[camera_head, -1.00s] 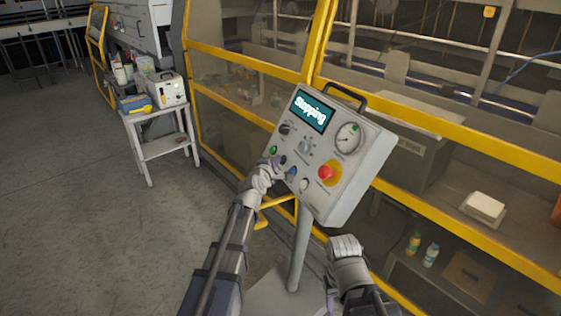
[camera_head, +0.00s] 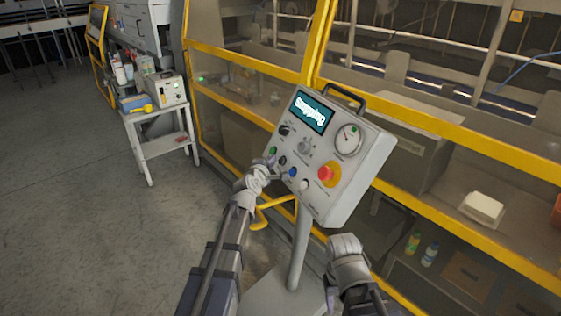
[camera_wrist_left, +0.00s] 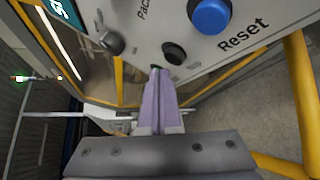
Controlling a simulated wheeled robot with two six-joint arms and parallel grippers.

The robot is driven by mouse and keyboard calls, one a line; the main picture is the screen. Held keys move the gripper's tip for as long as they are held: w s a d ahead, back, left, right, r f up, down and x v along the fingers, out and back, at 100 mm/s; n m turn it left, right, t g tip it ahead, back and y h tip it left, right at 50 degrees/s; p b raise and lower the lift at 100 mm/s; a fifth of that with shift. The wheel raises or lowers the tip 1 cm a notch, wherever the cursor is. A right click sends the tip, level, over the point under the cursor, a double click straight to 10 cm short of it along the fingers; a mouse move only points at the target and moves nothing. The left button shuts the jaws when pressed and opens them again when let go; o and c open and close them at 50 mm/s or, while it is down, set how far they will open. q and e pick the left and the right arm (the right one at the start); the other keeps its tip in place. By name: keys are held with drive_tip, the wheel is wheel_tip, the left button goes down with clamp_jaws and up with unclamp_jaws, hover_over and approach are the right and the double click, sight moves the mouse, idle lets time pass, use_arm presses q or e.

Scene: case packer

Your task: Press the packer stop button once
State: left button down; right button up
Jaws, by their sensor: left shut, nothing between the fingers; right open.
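The grey control panel (camera_head: 352,203) stands on a post in front of the yellow-framed machine. Its screen (camera_head: 314,114) reads "Stopping". A green button (camera_head: 273,150), a black button (camera_head: 282,160), a blue button (camera_head: 292,172) and a white button (camera_head: 304,185) run along its lower left side. In the left wrist view, the black button (camera_wrist_left: 175,54) sits beside the blue button (camera_wrist_left: 210,15) labelled "Reset". My left gripper (camera_head: 272,165) is shut and empty. Its fingertips (camera_wrist_left: 157,72) are close to the black button; contact cannot be told. My right gripper (camera_head: 344,243) is below the panel, its fingers unclear.
A red mushroom button (camera_head: 328,173) on a yellow base and a gauge (camera_head: 349,139) are on the panel's right. A small cart (camera_head: 160,150) with a white box (camera_head: 168,90) stands at left. The floor at left is clear.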

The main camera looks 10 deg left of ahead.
use_arm(q)
drive_tip(key=shift+s+a+r+p, duration=0.6)
drive_tip(key=shift+s+a, duration=0.1)
drive_tip(key=shift+a, duration=0.15)
drive_tip(key=shift+s+a+r+p, duration=0.5)
drive_tip(key=shift+s+a+r, duration=0.15)
drive_tip(key=shift+a, duration=0.15)
drive_tip(key=s+d+f+m+g+h, duration=0.2)
drive_tip(key=s+d+f+m+g, duration=0.5)
drive_tip(key=s+d+f+m, duration=0.3)
drive_tip(key=s+a+f+m+g+y, duration=0.2)
drive_tip(key=s+f+m+g, duration=0.25)
drive_tip(key=s, duration=0.45)
drive_tip(key=s+a+f+m+g+y, duration=0.1)
drive_tip(key=s+f+m+g, duration=0.2)
drive_tip(key=s+m, duration=0.35)
drive_tip(key=s+d+f+m+g+y+b, duration=0.1)
drive_tip(key=s+d+f+m+b, duration=0.1)
drive_tip(key=s+d+f+b, duration=0.5)
drive_tip(key=s+d+b, duration=0.1)
drive_tip(key=d, duration=0.2)
drive_tip(key=shift+s+d+f+m+y, duration=0.2)
drive_tip(key=shift+s+f+m+y, duration=0.15)
drive_tip(key=shift+m+y, duration=0.05)
drive_tip(key=shift+r, duration=0.1)
